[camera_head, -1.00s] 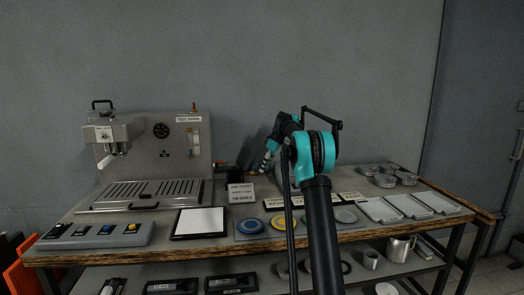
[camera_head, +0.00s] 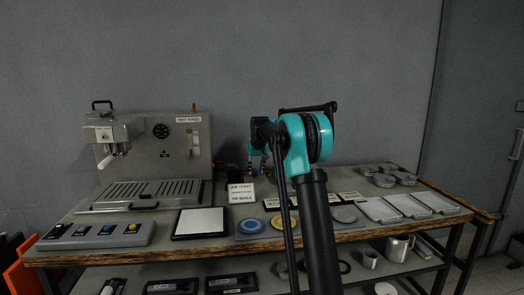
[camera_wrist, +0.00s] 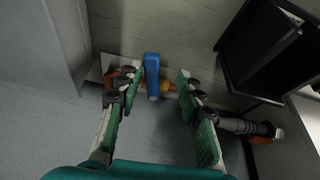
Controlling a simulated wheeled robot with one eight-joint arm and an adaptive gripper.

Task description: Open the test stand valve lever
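The valve lever (camera_wrist: 152,72) is a blue handle in the wrist view, above a small brass-coloured valve body (camera_wrist: 168,86) on a copper-coloured pipe. My gripper (camera_wrist: 158,100) is open, its green-padded fingers on either side of the lever with a gap to each. No contact with the lever shows.
A sign (camera_head: 241,193) stands on the bench (camera_head: 390,246) in front of the valve area. In the wrist view a dark box (camera_wrist: 262,50) is at upper right, and a grey pipe fitting (camera_wrist: 245,126) lies at right, near a finger. The wall is close behind the bench.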

